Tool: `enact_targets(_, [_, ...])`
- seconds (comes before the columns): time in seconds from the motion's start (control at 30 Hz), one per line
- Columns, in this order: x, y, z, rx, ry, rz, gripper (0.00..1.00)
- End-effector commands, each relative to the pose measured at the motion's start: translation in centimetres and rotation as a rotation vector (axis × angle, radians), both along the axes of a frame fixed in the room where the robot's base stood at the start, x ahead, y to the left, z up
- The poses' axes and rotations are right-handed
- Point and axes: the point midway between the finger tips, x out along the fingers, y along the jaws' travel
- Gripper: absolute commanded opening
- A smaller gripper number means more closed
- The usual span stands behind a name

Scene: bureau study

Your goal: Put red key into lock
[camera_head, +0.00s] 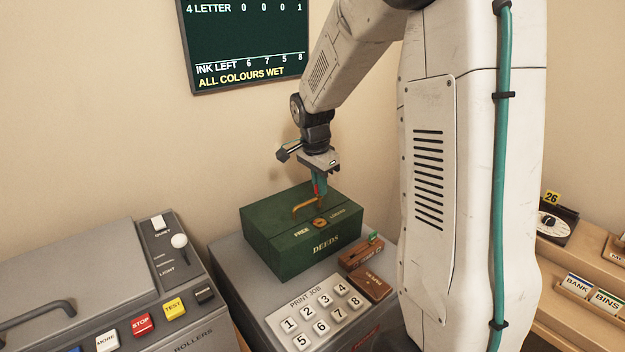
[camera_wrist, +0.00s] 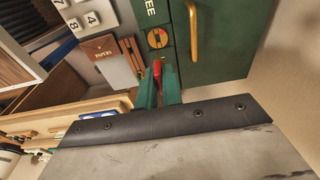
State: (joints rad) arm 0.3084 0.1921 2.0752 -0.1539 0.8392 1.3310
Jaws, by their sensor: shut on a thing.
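The dark green DEEDS box (camera_head: 285,245) stands on the grey cabinet. Its round orange lock (camera_head: 319,222) is on the top, between the words FREE and LOCKED, in front of a brass handle (camera_head: 303,208). My gripper (camera_head: 319,190) points down over the box top, close behind the lock. Its teal fingers are shut on the red key (camera_wrist: 157,70), of which only a small part shows. In the wrist view the lock (camera_wrist: 157,38) lies just beyond the key's tip, apart from it in the picture. The height of the key above the box is unclear.
A brown wooden holder (camera_head: 357,254) with a green item and a brown PAPERS box (camera_head: 375,284) stand right of the DEEDS box. A PRINT JOB keypad (camera_head: 318,318) is in front. A grey machine with coloured buttons (camera_head: 120,290) is at left.

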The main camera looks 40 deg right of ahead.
Motion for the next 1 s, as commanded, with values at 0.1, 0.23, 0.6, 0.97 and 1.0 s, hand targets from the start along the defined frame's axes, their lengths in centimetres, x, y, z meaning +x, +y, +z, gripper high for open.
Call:
enact_targets(0.1, [-0.1, -0.2, -0.9, 0.001, 0.003, -0.004, 0.0])
enact_targets(0.23, [-0.2, -0.2, -2.3, 0.002, 0.005, -0.004, 0.0])
enact_targets(0.6, [0.0, 0.0, -4.6, 0.001, 0.001, 0.0, 0.0])
enact_targets(0.97, [0.0, 0.1, -4.7, 0.001, 0.0, 0.002, 0.0])
enact_targets(1.0, [0.0, 0.1, -4.7, 0.001, 0.0, 0.002, 0.0])
